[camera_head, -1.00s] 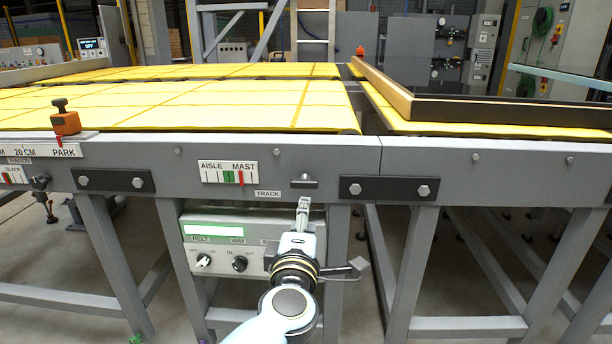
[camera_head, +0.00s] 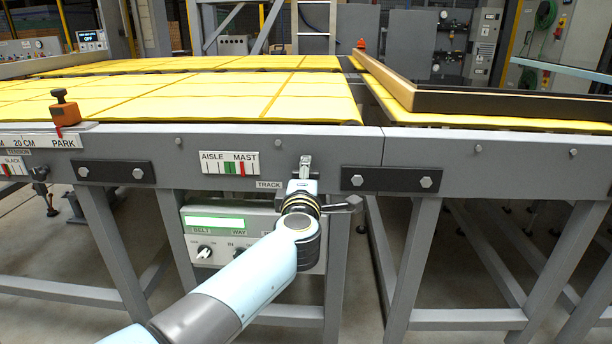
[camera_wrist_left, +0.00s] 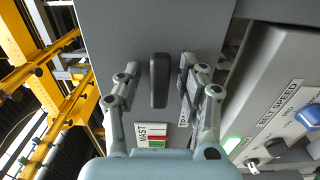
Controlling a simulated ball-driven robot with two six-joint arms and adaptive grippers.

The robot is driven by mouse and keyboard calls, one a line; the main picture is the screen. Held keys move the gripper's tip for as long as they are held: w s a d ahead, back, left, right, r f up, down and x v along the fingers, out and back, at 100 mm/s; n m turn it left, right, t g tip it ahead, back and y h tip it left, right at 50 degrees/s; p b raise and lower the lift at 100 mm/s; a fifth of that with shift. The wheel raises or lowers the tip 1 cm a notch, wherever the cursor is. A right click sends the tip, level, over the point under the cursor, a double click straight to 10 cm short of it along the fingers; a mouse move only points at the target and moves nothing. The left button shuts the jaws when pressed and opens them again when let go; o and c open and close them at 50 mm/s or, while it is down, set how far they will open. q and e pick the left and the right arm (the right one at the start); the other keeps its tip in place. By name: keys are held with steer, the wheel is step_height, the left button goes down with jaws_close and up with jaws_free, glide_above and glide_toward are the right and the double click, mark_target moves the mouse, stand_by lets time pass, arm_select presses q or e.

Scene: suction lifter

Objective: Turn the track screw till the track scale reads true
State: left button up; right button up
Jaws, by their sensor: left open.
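The track scale (camera_head: 230,162) is a white plate marked AISLE and MAST on the grey beam. Its red pointer stands right of the green band, on the MAST side. The scale shows partly in the left wrist view (camera_wrist_left: 152,135). The track screw's dark bar handle (camera_wrist_left: 159,92) stands lengthwise between my left gripper's fingers, with a gap on both sides. My right gripper is not in view.
A control box (camera_head: 215,222) with knobs hangs below the beam, close to my left arm. A bolted dark plate (camera_head: 392,181) is right of the gripper. An orange block (camera_head: 65,113) sits on the beam at left. Yellow belting (camera_head: 180,100) lies above.

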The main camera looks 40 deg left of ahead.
arm_select(q)
steer(key=shift+c, duration=0.5)
jaws_close()
